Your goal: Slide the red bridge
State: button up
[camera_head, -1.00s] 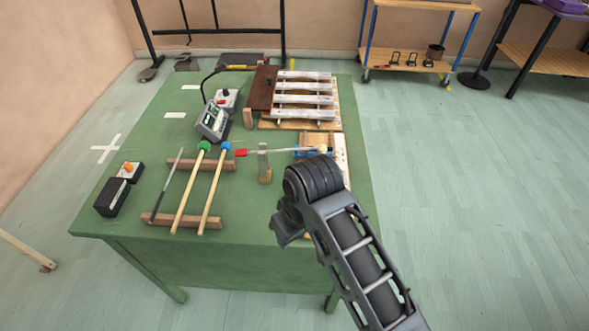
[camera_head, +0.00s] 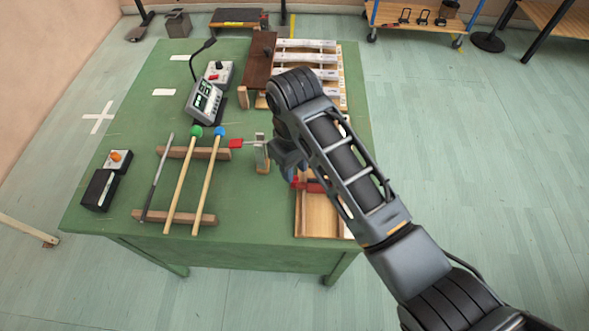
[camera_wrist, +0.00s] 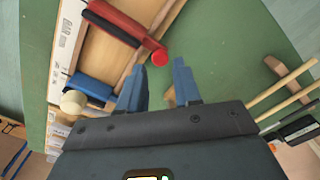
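The red bridge (camera_wrist: 122,22) is a red bar with a round red knob at its near end. It lies across a shallow wooden tray (camera_wrist: 98,52) at the top left of the wrist view. In the head view its red end (camera_head: 312,186) shows beside my arm, which hides part of it. My gripper (camera_wrist: 158,78) is open. Its two blue-grey fingertips are apart, with the red knob just beyond them and not between them. In the head view my gripper (camera_head: 291,165) hangs over the tray's far left corner, its fingers mostly hidden.
A blue bridge (camera_wrist: 90,87) and a pale round mallet head (camera_wrist: 73,101) lie left of my fingers. Two long mallets (camera_head: 182,182) rest left on wooden rails. Metal bars (camera_head: 305,57) stand behind.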

aim_at(295, 178)
jog(key=shift+f, duration=1.65)
grip_shut()
